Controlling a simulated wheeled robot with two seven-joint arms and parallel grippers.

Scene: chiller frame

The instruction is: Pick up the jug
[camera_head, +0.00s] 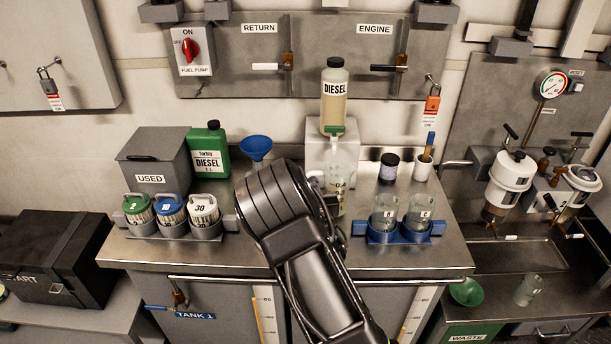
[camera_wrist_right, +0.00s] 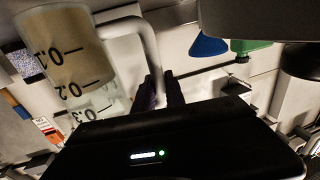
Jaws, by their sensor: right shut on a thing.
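The jug (camera_head: 344,160) is a clear vessel with dark graduation marks. It is upright in front of the pale block, partly hidden by my right arm. In the right wrist view the jug (camera_wrist_right: 62,50) appears upside down, with a pale yellowish part by its 0.1 and 0.2 marks and its white handle (camera_wrist_right: 133,28) beside it. My right gripper (camera_wrist_right: 163,92) is shut on the handle; in the head view its fingers are mostly hidden behind my arm. I cannot tell whether the jug touches the bench. My left gripper is not in view.
A DIESEL bottle (camera_head: 334,95) stands on the pale block behind the jug. A blue funnel (camera_head: 256,148) and green diesel can (camera_head: 208,150) are to the left. A blue rack (camera_head: 399,237) with two jars is to the right.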

